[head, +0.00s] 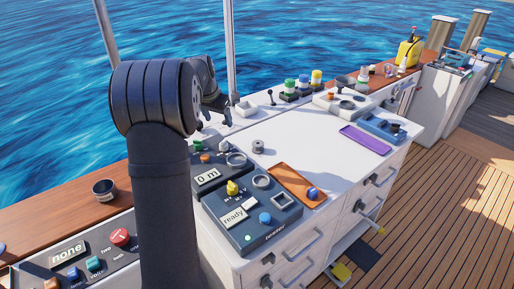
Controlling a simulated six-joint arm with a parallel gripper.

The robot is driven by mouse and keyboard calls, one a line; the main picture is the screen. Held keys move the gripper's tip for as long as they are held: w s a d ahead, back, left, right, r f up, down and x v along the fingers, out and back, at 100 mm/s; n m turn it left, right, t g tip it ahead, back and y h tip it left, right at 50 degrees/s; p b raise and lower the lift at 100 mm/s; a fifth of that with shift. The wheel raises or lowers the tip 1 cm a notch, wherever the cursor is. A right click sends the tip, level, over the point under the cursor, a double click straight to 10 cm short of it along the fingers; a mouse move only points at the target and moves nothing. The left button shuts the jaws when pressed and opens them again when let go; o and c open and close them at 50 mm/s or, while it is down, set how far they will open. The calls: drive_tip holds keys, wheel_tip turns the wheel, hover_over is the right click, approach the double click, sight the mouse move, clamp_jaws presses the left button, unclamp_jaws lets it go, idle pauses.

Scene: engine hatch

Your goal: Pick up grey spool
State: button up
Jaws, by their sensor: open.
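A small grey spool (258,147) stands on the white counter top, right of the dark control boxes. My gripper (213,113) is up and to the left of the spool, partly hidden behind my dark arm. It is open, apart from the spool, and I see nothing held in it.
A dark control box (250,217) with a yellow knob and blue button is in front, with an orange tray (291,186) beside it. A purple tray (365,140) lies to the right. The counter middle is clear.

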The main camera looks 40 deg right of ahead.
drive_tip(key=s+d, duration=0.7)
drive_tip(key=d, duration=0.2)
approach(258, 143)
drive_tip(key=shift+n+h, duration=0.3)
drive_tip(key=shift+n, duration=0.1)
drive_tip(key=x, duration=1)
drive_tip(key=shift+a+f, duration=0.15)
drive_tip(key=shift+a, duration=0.15)
drive_tip(key=c, duration=1.1)
